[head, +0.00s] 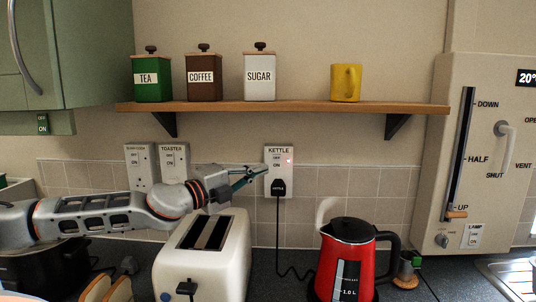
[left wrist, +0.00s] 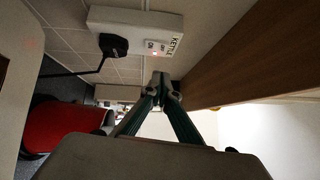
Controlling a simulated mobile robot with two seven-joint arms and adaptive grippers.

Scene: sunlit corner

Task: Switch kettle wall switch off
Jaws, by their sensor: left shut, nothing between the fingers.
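The kettle wall switch (head: 278,158) is a white plate labelled KETTLE on the tiled wall below the shelf. A small red light glows on it, and a black plug sits in its lower part. In the left wrist view the switch plate (left wrist: 140,35) shows sideways with the red light lit. My left gripper (head: 262,170) is shut and empty, its tips at the left edge of the switch plate in the head view. In the left wrist view the shut fingertips (left wrist: 160,80) appear near the plate; whether they touch it I cannot tell. My right gripper is not in view.
A white toaster (head: 205,262) stands below my left arm. A red kettle (head: 345,262) stands to the right, its black cord running to the plug. A wooden shelf (head: 290,107) with canisters and a yellow mug is above. More switches (head: 174,160) are at left.

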